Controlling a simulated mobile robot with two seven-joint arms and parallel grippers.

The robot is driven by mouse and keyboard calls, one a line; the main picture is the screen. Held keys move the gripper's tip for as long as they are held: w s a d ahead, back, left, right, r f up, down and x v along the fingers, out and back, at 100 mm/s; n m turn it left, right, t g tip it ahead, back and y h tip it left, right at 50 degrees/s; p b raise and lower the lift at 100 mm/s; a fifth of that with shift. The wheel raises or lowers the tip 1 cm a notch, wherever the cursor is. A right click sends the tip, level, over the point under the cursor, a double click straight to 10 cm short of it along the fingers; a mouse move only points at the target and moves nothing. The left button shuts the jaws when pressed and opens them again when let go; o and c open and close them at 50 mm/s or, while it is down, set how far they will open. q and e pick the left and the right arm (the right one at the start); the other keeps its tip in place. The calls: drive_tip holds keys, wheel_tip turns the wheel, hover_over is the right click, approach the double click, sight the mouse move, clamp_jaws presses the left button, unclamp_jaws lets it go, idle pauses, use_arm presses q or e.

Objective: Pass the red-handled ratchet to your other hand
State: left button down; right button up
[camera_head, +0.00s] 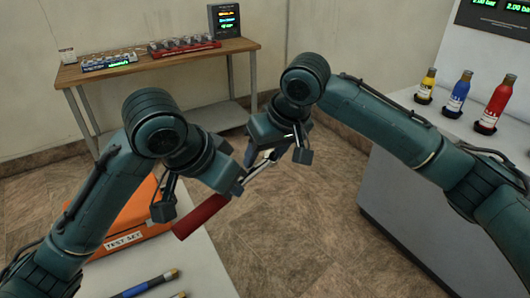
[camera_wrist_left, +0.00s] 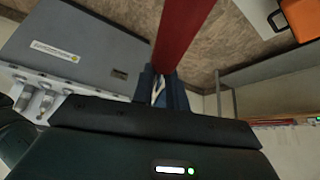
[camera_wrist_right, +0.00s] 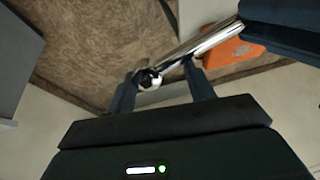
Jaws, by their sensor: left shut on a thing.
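The ratchet's red handle (camera_head: 201,216) points down and left in the head view. My left gripper (camera_head: 238,182) is shut on the ratchet near where the handle meets the metal shaft. In the left wrist view the red handle (camera_wrist_left: 184,32) rises from between the fingers. My right gripper (camera_head: 277,153) is at the ratchet's other end. In the right wrist view its fingers stand apart, and the chrome ratchet head (camera_wrist_right: 149,78) lies between them. The shaft runs up and right to my left gripper's blue fingers. I cannot tell whether the right fingers touch the head.
An orange test set case (camera_head: 135,215) and a blue-banded tool (camera_head: 147,284) are on the near-left table. A wooden bench (camera_head: 165,62) with trays and a display stands behind. Several coloured bottles (camera_head: 459,90) stand on the right counter. Open floor (camera_head: 300,225) lies below the grippers.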

use_arm(q)
drive_tip(key=shift+w+d, duration=0.1)
use_arm(e)
drive_tip(key=shift+s+a+r, duration=0.1)
drive_tip(key=shift+s+a, duration=0.1)
drive_tip(key=shift+a, duration=0.15)
drive_tip(key=c, duration=0.9)
use_arm(q)
drive_tip(key=c, duration=1.8)
unclamp_jaws()
use_arm(e)
clamp_jaws()
use_arm(q)
drive_tip(key=o, duration=0.5)
use_arm(e)
drive_tip(key=shift+w+d, duration=0.1)
drive_tip(key=shift+d, duration=0.1)
